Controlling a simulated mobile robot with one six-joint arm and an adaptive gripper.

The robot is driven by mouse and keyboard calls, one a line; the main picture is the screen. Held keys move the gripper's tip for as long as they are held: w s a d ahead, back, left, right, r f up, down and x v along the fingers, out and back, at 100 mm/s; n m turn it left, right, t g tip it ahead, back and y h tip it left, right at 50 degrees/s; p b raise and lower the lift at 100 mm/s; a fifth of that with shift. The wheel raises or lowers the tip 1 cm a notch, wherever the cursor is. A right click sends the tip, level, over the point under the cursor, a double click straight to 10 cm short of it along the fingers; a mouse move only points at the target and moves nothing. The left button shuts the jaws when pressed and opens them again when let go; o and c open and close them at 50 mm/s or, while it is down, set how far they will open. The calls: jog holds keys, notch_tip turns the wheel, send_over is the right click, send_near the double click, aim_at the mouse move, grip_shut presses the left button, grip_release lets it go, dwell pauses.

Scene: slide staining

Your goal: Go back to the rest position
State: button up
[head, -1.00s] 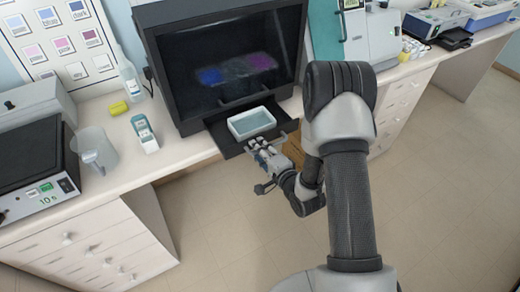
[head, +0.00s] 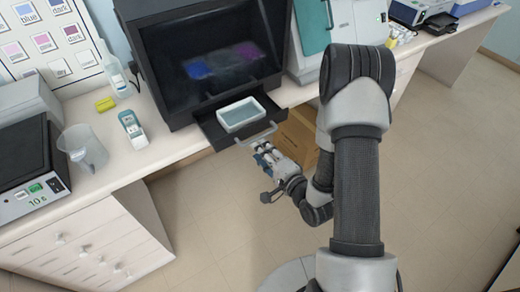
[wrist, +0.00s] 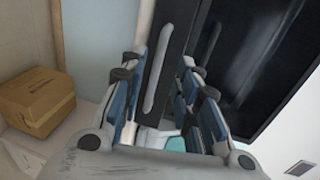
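My gripper (head: 264,155) is in front of the dark cabinet, just off the bar handle (head: 257,136) of its pulled-out black drawer (head: 212,126). In the wrist view the two blue-sided fingers of my gripper (wrist: 163,75) stand apart. The pale handle bar (wrist: 158,70) shows in the gap between them, and I see nothing held. The drawer carries a white tray (head: 241,115) with pale blue liquid.
The dark cabinet (head: 195,50) stands on the white counter (head: 160,152). A cardboard box (head: 297,138) is on the floor behind my arm; it also shows in the wrist view (wrist: 37,100). A beaker (head: 82,148) stands at left. The floor in front is clear.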

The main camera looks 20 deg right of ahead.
jog(key=shift+w, duration=0.1)
dwell(0.3)
jog(key=s+d+r+n+g+h, duration=0.1)
jog(key=d+r+n+g+h, duration=0.2)
jog(key=r, duration=0.4)
jog(key=s+d+r+n+g+h, duration=0.1)
jog(key=r+n+g+h, duration=0.1)
jog(key=r+n, duration=0.4)
jog(key=s+a+r+n+g, duration=0.1)
jog(key=s+r, duration=0.2)
jog(key=s, duration=0.4)
jog(key=s+a+r+n+g, duration=0.2)
jog(key=s+r, duration=0.1)
jog(key=s, duration=0.5)
jog(key=s+a+r+n+g, duration=0.1)
jog(key=s+r+n+g, duration=0.1)
jog(key=s, duration=0.6)
jog(key=shift+s+a+r, duration=0.2)
jog(key=shift+a+r, duration=0.05)
jog(key=shift+r, duration=0.2)
